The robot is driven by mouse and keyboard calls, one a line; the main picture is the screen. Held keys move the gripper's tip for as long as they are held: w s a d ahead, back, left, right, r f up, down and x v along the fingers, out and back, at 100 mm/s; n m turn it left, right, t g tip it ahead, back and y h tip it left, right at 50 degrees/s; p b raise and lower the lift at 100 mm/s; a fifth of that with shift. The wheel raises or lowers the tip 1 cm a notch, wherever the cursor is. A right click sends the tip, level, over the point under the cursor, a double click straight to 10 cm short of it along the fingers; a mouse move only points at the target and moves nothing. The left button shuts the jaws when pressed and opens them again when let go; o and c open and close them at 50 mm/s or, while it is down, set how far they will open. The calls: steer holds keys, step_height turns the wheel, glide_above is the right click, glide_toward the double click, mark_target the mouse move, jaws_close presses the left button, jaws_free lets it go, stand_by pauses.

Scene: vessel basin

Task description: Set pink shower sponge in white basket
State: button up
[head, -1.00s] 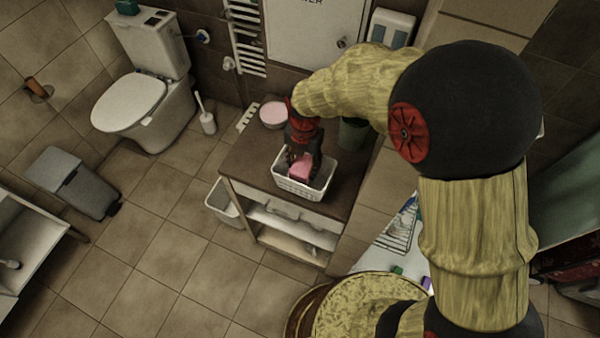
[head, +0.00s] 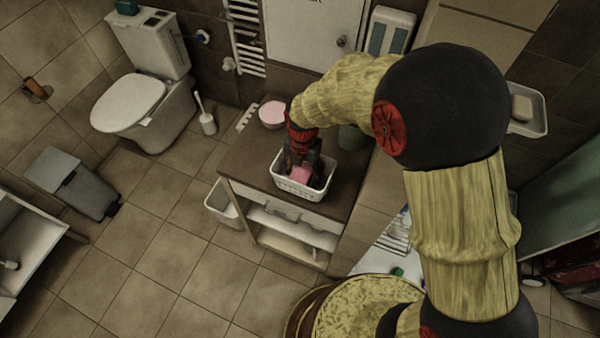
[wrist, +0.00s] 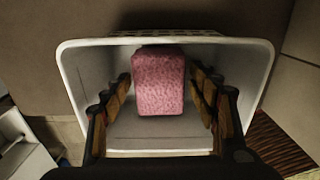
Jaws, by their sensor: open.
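The pink shower sponge (wrist: 158,82) is inside the white basket (wrist: 88,62), between my gripper's fingers in the wrist view. The sponge also shows in the head view (head: 301,175) within the basket (head: 303,194), which stands on the brown top of a low cabinet. My gripper (wrist: 160,90) is open, with a finger on each side of the sponge and a small gap visible on both sides. In the head view my gripper (head: 301,166) reaches down into the basket from above and partly covers the sponge.
A round bowl with pink contents (head: 272,113) stands behind the basket on the cabinet top (head: 250,160). A dark green container (head: 350,138) stands to the right, partly behind my arm. A white bin (head: 222,203) is left of the cabinet. The basket walls surround my fingers.

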mark_target(302, 173)
steer(key=shift+a, duration=0.1)
steer(key=shift+r, duration=0.1)
step_height(302, 173, up, 12)
steer(key=p, duration=0.2)
steer(key=shift+p, duration=0.3)
steer(key=shift+s+r, duration=0.1)
stand_by(0.5)
